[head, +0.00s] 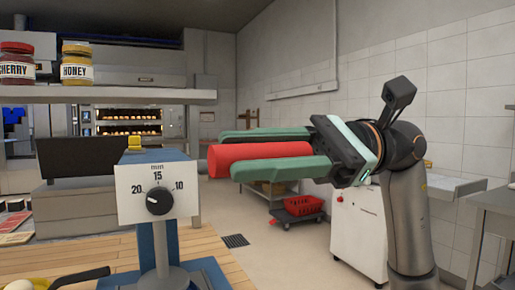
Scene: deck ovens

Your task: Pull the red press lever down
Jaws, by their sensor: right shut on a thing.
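The red press lever (228,161) shows as a thick red cylinder lying roughly level in the middle of the head view. My right gripper (250,156) comes in from the right and is shut on it, one green finger on the far side and one on the near side. The lever's left end sticks out slightly past the near fingertip. Whatever joins the lever to the press is hidden or out of view. My left gripper is not in view.
A shelf (130,96) with cherry and honey jars is above left. A white cabinet (358,232) and a red basket (303,205) stand behind my right arm.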

